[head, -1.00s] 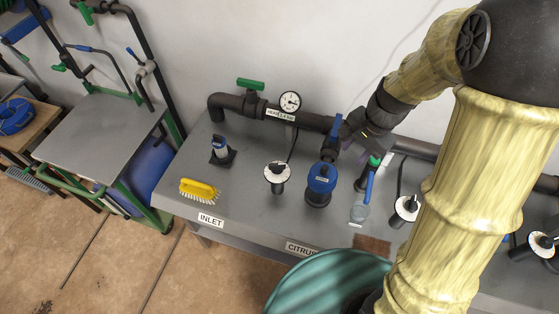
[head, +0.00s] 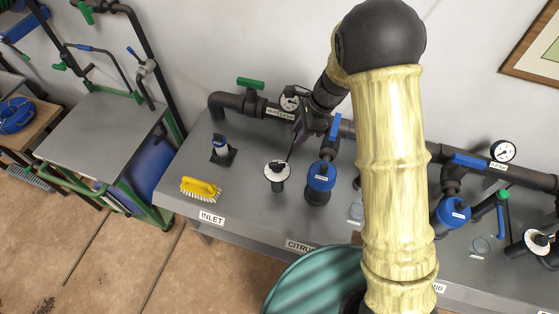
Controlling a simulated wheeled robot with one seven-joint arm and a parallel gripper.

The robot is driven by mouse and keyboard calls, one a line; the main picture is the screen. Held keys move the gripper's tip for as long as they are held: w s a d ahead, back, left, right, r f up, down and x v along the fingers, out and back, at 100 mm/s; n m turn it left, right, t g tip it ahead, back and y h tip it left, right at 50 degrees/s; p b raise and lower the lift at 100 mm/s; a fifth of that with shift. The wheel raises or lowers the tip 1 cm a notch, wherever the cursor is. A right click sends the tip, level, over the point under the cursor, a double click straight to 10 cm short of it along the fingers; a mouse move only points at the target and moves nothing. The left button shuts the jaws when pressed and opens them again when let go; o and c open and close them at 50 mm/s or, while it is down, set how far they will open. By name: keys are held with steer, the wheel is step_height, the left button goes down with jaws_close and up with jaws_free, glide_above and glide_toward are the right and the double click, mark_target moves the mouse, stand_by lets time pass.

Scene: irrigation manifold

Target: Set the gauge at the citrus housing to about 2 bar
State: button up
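The citrus housing (head: 319,194) has a blue cap (head: 321,176) and stands on the grey bench behind the CITRUS label (head: 299,245). A blue valve lever (head: 335,127) stands above it at the pipe. A round white dial with a black knob (head: 277,170) stands to its left. A round white gauge (head: 289,101) sits on the pipe above a small label, partly hidden by my arm. My gripper (head: 299,134) is at the pipe, left of the blue lever and above the white dial. Its fingers are dark and small, and I cannot tell whether they are open or touching anything.
A second blue-capped housing (head: 452,211) and another gauge (head: 503,151) are at the right. A yellow brush (head: 200,189) and a small dark stand (head: 221,152) are at the bench's left. A green handle (head: 250,84) tops the pipe. A teal barrel (head: 318,283) stands in front.

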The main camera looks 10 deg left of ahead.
mark_target(278, 163)
steer(key=p+x, duration=0.2)
steer(key=x, duration=1.4)
steer(key=shift+w+d+p, duration=0.1)
steer(key=shift+d+p, duration=0.1)
steer(key=shift+p, duration=0.2)
jaws_close()
